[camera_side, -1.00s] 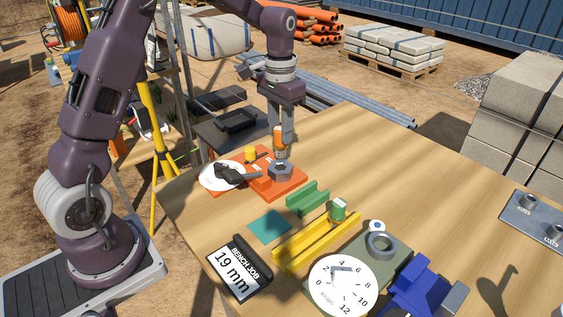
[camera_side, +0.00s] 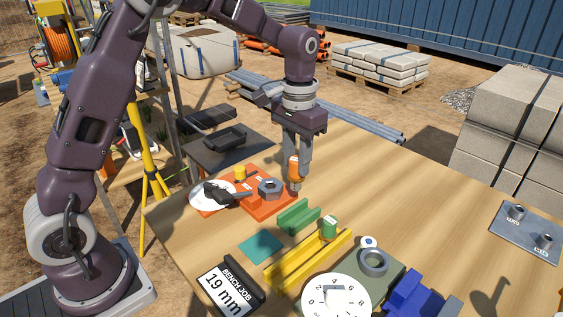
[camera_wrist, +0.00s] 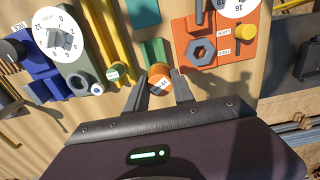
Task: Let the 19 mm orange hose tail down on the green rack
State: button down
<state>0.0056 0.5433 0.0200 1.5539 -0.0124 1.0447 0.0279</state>
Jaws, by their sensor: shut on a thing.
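The orange hose tail (camera_side: 294,170) is upright between the fingers of my gripper (camera_side: 298,163), which is shut on it. In the side view it hangs just beyond the right edge of the orange plate; its height above the table is hard to tell. Its round orange end shows between the fingertips in the wrist view (camera_wrist: 160,77). The green rack (camera_side: 299,217), a small channelled block, lies nearer the side camera than my gripper. The green rack also shows in the wrist view (camera_wrist: 154,50), just beyond the hose tail. Its channel looks empty.
The orange plate (camera_side: 262,208) carries a grey hex nut (camera_side: 270,187). A yellow channel (camera_side: 305,262), a green-banded piece (camera_side: 329,229), a teal square (camera_side: 261,246) and a dial (camera_side: 335,302) lie in front.

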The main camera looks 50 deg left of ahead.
aim_at(299, 180)
jog(key=shift+s+d+r, duration=0.1)
jog(key=shift+d, duration=0.5)
jog(key=shift+f, duration=2.5)
jog(key=shift+f, duration=0.25)
jog(key=shift+f, duration=1.25)
jog(key=shift+f, duration=0.2)
